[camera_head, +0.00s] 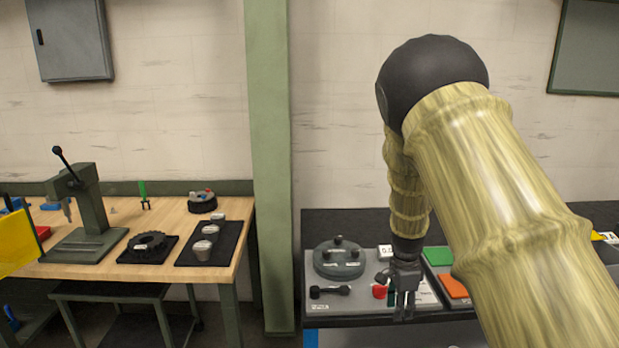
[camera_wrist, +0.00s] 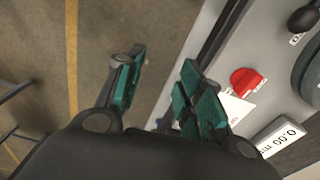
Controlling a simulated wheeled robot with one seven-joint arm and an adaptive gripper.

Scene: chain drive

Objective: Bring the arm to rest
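My arm reaches in from the right of the head view, bends at a dark elbow and hangs down to my gripper (camera_head: 404,303). The gripper points down in front of the grey test panel (camera_head: 320,265), near its red knob (camera_head: 380,291). In the wrist view my gripper (camera_wrist: 162,82) has its two green-padded fingers apart, with floor and the bench edge seen between and beyond them. Nothing is held. The red knob (camera_wrist: 246,81) lies to the right of the fingers, apart from them.
The panel carries a round grey fixture (camera_head: 339,258), a black lever (camera_head: 329,292) and a display (camera_wrist: 279,137). Green (camera_head: 438,256) and orange (camera_head: 453,286) pads lie beside it. A wooden bench (camera_head: 165,215) with a press (camera_head: 88,205) stands left, beyond a green post (camera_head: 268,150).

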